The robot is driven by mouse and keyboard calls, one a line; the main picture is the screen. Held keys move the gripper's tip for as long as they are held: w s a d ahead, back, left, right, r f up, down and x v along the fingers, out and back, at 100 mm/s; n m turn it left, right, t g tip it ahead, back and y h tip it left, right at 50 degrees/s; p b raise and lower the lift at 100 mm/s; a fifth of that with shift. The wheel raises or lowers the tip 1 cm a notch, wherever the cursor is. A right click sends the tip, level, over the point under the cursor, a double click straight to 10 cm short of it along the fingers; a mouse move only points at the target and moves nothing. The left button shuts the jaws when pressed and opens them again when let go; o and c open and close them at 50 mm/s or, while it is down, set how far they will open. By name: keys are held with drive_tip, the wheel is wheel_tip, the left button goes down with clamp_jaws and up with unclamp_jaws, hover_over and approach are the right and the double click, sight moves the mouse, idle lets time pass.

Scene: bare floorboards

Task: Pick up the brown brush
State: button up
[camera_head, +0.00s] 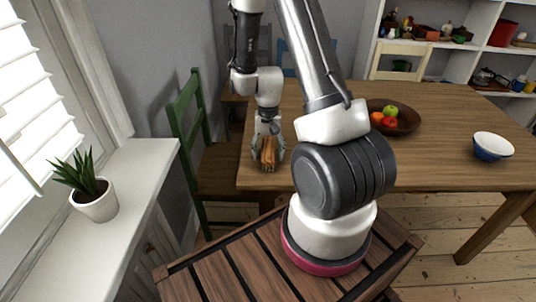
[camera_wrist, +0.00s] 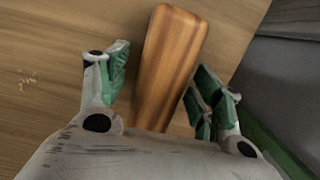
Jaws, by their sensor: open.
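The brown brush (camera_wrist: 168,62) lies on the wooden table, its wooden back facing up in the wrist view. Its lower end is hidden behind my gripper's body. My gripper (camera_wrist: 160,88) is open, with one green-padded finger on each side of the brush. Gaps show between the brush and the left finger; the right finger is very close, and I cannot tell if it touches. In the head view, my gripper (camera_head: 268,156) is over the near left part of the table, with the brush (camera_head: 268,155) between its fingers.
On the wooden table (camera_head: 440,160) stand a bowl of fruit (camera_head: 408,124) and a blue-and-white bowl (camera_head: 491,148), both to the right. A green chair (camera_head: 187,112) stands at the table's left edge. Small crumbs (camera_wrist: 27,78) lie left of the brush. A potted plant (camera_head: 95,205) is on the windowsill.

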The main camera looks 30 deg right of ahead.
sight(268, 148)
drive_tip(key=c, duration=1.3)
drive_tip(key=shift+o, duration=0.2)
wheel_tip(268, 148, up, 10)
drive_tip(key=o, duration=0.6)
drive_tip(key=shift+f, duration=0.15)
drive_tip(key=c, duration=0.3)
